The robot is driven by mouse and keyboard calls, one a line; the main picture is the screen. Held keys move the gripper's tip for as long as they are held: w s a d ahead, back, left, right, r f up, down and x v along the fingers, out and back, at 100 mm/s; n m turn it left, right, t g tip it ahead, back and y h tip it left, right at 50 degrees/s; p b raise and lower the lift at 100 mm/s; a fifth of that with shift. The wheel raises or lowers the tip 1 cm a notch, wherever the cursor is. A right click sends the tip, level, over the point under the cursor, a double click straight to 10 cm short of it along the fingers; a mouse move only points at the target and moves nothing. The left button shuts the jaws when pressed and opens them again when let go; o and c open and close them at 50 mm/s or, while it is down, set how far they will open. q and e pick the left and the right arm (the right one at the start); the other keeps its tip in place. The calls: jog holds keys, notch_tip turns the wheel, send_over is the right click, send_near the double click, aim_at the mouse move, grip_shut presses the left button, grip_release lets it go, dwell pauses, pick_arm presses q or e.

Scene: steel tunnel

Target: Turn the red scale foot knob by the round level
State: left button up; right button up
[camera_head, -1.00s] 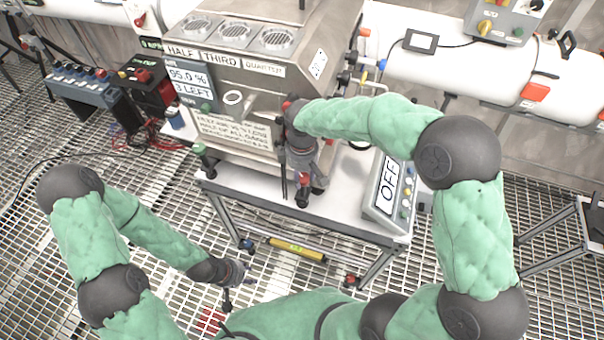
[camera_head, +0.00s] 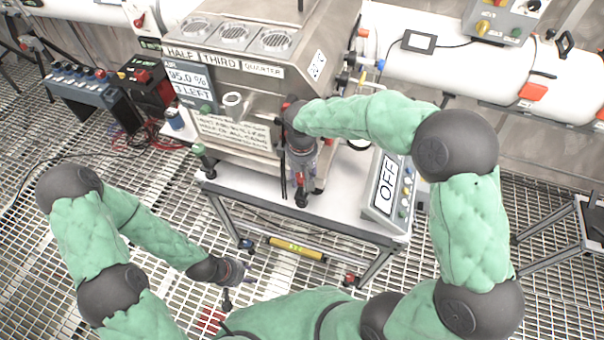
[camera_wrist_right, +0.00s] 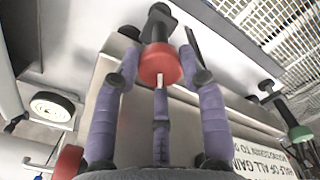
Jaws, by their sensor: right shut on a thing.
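The red knob (camera_wrist_right: 158,65) sits on a dark foot at the machine's lower edge. In the right wrist view, my right gripper (camera_wrist_right: 161,72) has its purple fingers on either side of this knob and is shut on it. In the head view the right gripper (camera_head: 301,178) is at the machine's front right corner, and the fingers mostly hide the knob. A round white disc with a dark rim, probably the round level (camera_wrist_right: 54,108), lies to the left in the wrist view. My left gripper (camera_head: 232,280) hangs low in front of the table; its fingers are unclear.
A green knob (camera_wrist_right: 299,132) marks another foot, also visible in the head view (camera_head: 200,150). The OFF panel (camera_head: 387,190) stands on the white table (camera_head: 340,205), right of my right gripper. A white pipe (camera_head: 455,65) runs behind. Grating floor surrounds the table.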

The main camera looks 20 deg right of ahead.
jog(key=o, duration=1.1)
jog(key=shift+a, duration=0.15)
notch_tip(320, 180, up, 12)
jog(key=shift+f, duration=0.1)
